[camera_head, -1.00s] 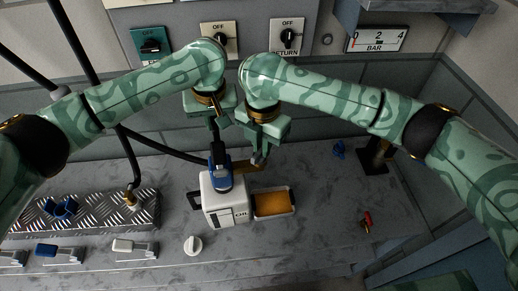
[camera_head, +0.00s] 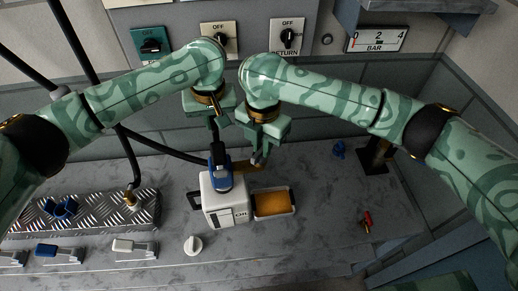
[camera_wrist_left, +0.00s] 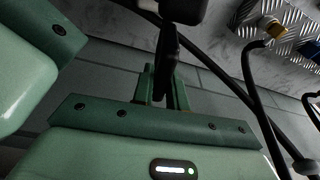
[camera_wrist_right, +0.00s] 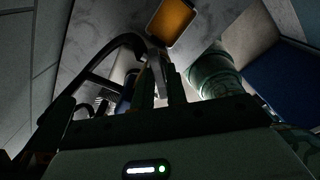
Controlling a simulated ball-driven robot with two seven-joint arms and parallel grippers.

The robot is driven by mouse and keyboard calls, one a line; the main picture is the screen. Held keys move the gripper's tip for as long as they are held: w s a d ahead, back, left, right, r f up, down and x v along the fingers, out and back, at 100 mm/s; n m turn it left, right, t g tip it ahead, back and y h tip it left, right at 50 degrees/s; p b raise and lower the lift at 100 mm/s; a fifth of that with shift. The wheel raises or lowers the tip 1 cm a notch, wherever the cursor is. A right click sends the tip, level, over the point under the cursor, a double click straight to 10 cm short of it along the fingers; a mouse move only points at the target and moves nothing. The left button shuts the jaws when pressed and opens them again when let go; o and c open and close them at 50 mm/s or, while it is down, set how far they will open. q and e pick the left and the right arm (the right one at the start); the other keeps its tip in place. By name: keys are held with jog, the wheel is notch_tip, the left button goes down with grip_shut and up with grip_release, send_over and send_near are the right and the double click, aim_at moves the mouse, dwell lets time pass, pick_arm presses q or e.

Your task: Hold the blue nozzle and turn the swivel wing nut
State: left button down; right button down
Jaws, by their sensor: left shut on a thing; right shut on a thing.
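The blue nozzle (camera_head: 220,180) sits on top of the white OIL tank (camera_head: 212,205), with a dark upper part and a black hose. My left gripper (camera_head: 215,142) is above it, shut on its dark upper part; in the left wrist view the fingers (camera_wrist_left: 163,88) close around a thin dark piece. My right gripper (camera_head: 259,158) is lower and to the right, shut on a small grey piece (camera_wrist_right: 156,68), which seems to be the swivel wing nut. The fingers largely hide it. The nozzle's blue side (camera_wrist_right: 126,93) shows beside it in the right wrist view.
An orange-filled tray (camera_head: 273,203) stands right of the tank. A ridged metal plate (camera_head: 95,211) lies at left.

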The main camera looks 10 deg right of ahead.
pick_arm(q)
jog(key=shift+w+a, duration=0.2)
jog(key=shift+a, duration=0.15)
pick_arm(e)
jog(key=shift+s+d+f, duration=0.1)
jog(key=shift+d+f, duration=0.2)
jog(key=m, duration=0.2)
jog(key=shift+m, duration=0.4)
